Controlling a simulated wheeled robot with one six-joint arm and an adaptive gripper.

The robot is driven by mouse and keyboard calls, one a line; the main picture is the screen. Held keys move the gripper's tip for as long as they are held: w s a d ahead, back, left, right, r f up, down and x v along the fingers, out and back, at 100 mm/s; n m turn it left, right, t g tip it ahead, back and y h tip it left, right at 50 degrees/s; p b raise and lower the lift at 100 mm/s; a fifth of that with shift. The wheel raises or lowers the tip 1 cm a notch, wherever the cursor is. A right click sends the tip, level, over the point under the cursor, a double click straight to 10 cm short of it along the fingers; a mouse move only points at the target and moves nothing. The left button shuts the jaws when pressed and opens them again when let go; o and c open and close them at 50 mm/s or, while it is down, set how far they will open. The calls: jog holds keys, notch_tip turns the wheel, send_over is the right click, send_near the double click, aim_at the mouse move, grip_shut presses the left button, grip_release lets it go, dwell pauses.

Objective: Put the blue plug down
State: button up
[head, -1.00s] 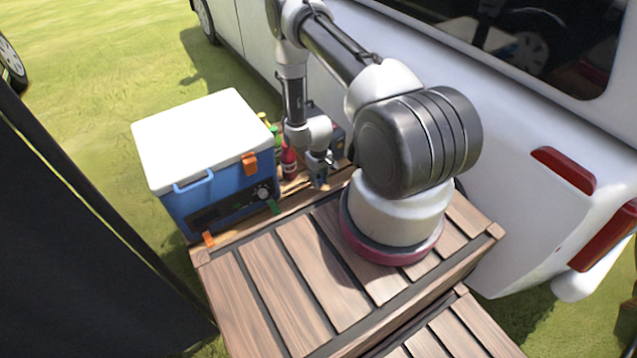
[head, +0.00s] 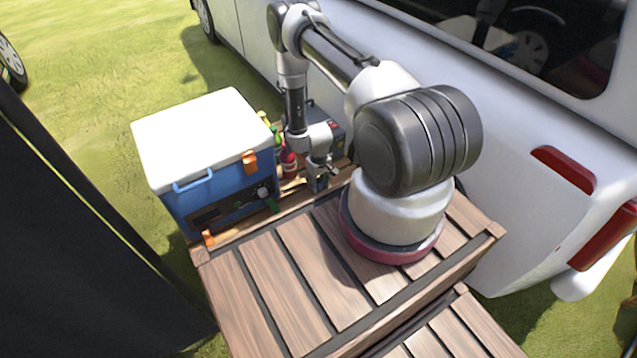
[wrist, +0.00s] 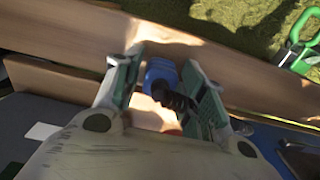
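The blue plug (wrist: 161,72), with a black ribbed part (wrist: 175,99) at its near end, lies between the two fingers of my gripper (wrist: 163,70) in the wrist view. The fingers stand apart, with a thin gap at the left of the plug. The black part is close to the right finger; I cannot tell if they touch. In the head view my gripper (head: 319,180) is low over the wooden ledge, right of the blue cooler. The plug is too small and covered there to make out clearly.
The blue cooler (head: 218,200) with a white lid stands left of my gripper. Bottles, one a red one (head: 289,163), stand close behind. A white van (head: 500,190) is at the right. A green handle-like thing (wrist: 297,45) shows at the wrist view's right edge.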

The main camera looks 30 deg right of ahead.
jog(key=shift+r, duration=0.1)
notch_tip(320, 180, up, 13)
notch_tip(320, 180, up, 38)
jog(key=t, duration=0.2)
send_over(318, 180)
jog(key=a, duration=0.2)
jog(key=s+a+r+t, duration=0.1)
jog(key=s+a+r, duration=0.1)
jog(key=s+r, duration=0.85)
jog(key=s+r+t, duration=0.1)
jog(key=s+r, duration=0.6)
jog(key=s, duration=0.6)
jog(key=shift+s+a, duration=0.15)
jog(key=shift+a, duration=0.3)
jog(key=shift+r, duration=0.1)
